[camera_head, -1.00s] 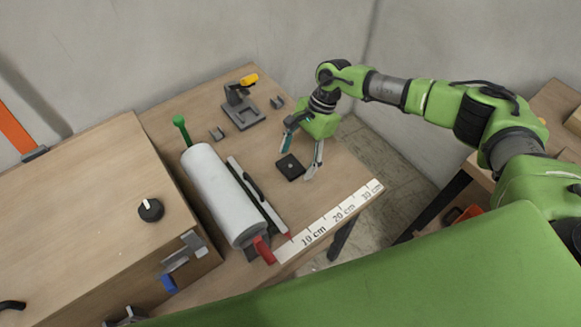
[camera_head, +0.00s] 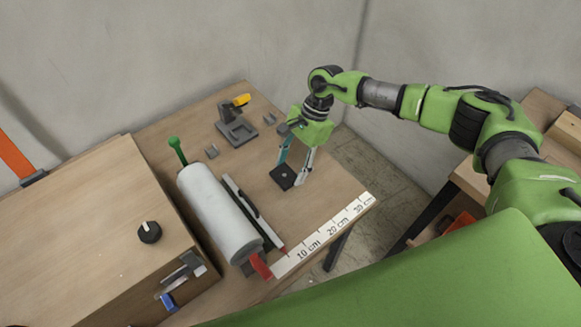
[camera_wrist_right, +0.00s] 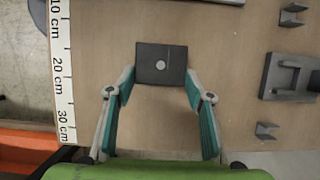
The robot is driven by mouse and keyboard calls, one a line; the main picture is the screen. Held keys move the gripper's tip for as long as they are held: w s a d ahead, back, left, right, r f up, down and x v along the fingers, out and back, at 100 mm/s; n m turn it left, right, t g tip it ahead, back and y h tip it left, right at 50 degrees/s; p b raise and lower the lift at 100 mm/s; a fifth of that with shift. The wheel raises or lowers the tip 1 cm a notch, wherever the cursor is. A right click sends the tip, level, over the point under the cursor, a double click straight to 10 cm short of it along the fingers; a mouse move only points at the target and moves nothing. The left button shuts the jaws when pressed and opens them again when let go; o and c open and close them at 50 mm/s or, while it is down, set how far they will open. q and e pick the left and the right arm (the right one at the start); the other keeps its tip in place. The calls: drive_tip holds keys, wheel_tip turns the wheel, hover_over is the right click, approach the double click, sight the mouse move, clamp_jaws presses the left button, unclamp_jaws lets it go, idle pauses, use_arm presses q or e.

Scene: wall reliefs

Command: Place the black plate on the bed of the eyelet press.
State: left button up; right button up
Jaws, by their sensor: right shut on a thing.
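The black plate (camera_head: 282,178) is a small dark square with a light round spot on top. It is at the wooden table's right part and shows between the fingertips in the right wrist view (camera_wrist_right: 152,64). My right gripper (camera_head: 290,174) is shut on the plate, one finger on each side of it. I cannot tell whether the plate still touches the table. The grey eyelet press (camera_head: 238,132), with a yellow handle (camera_head: 242,100), stands farther back and left, and its bed looks bare. Part of it shows at the right in the right wrist view (camera_wrist_right: 275,88). My left gripper is not in view.
Small grey brackets (camera_head: 212,151) (camera_head: 269,118) stand on either side of the press. A white roll (camera_head: 217,212) and a dark-handled bar (camera_head: 246,204) lie left of the plate. A ruler strip (camera_head: 325,232) runs along the front edge. Table between plate and press is clear.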

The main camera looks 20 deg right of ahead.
drive_tip(key=s+d+r+p, duration=0.7)
drive_tip(key=s+r+p, duration=0.2)
drive_tip(key=s, duration=0.3)
drive_tip(key=s+a+r+n+g+h, duration=0.1)
drive_tip(key=a+r+n+h, duration=0.1)
drive_tip(key=r+n, duration=0.5)
drive_tip(key=s+a+r+n+g+h+b, duration=0.1)
drive_tip(key=s+a+r+n+h, duration=0.1)
drive_tip(key=r+n, duration=0.5)
wheel_tip(320, 180, up, 3)
drive_tip(key=shift+s+a+f+g+b, duration=0.1)
drive_tip(key=shift+s+a+g+b, duration=0.1)
drive_tip(key=shift+a+g+b, duration=0.15)
